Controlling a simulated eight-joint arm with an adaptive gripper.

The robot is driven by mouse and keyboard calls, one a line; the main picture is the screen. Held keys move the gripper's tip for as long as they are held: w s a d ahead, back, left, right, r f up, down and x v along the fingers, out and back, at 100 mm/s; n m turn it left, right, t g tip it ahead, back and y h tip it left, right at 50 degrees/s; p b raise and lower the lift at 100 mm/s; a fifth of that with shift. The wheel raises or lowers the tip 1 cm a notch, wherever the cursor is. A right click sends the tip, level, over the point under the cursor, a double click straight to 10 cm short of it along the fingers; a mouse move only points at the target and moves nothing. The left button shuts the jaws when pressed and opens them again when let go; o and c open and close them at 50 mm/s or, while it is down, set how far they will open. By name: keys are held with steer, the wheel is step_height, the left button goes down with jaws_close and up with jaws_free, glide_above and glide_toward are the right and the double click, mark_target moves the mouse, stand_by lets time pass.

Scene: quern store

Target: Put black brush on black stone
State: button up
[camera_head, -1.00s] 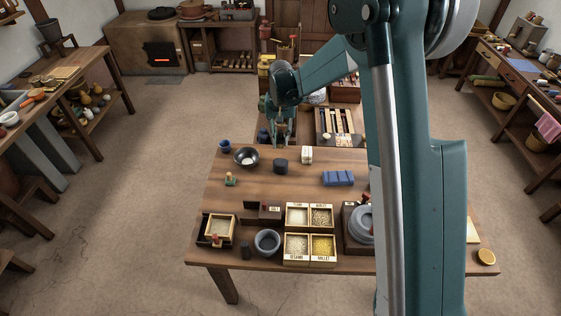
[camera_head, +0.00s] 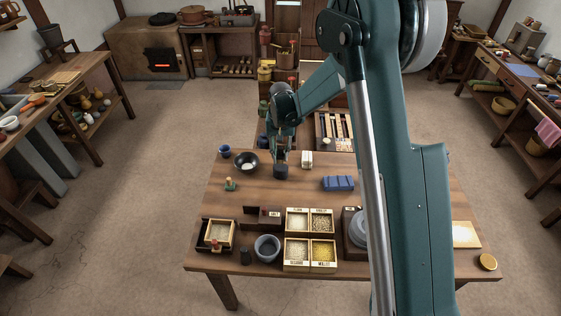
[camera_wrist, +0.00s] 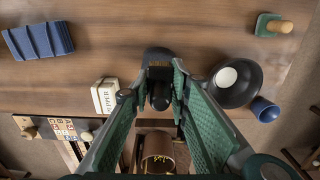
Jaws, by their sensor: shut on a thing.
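My gripper (camera_head: 281,158) is low over the far part of the wooden table and shut on a dark thing, which I take for the black brush. In the wrist view its rounded black end (camera_wrist: 160,98) shows between the green fingers; the rest is mostly hidden. The black stone (camera_head: 281,172), a short dark block, stands on the table directly below my gripper. It also shows in the wrist view (camera_wrist: 158,54), just beyond the fingertips. I cannot tell whether brush and stone touch.
A black bowl (camera_head: 246,161) and a blue cup (camera_head: 225,151) stand left of my gripper. A white box (camera_head: 307,159) is close on the right, with a folded blue cloth (camera_head: 338,183) beyond. Grain boxes (camera_head: 310,222) fill the near middle. Bare wood lies between.

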mark_target(281, 147)
steer(key=shift+f, duration=1.8)
steer(key=shift+f+b, duration=0.15)
steer(key=shift+b, duration=0.15)
steer(key=o, duration=0.9)
step_height(281, 147, up, 12)
steer(key=shift+r+p, duration=0.15)
steer(key=shift+p, duration=0.4)
steer(key=shift+r, duration=0.1)
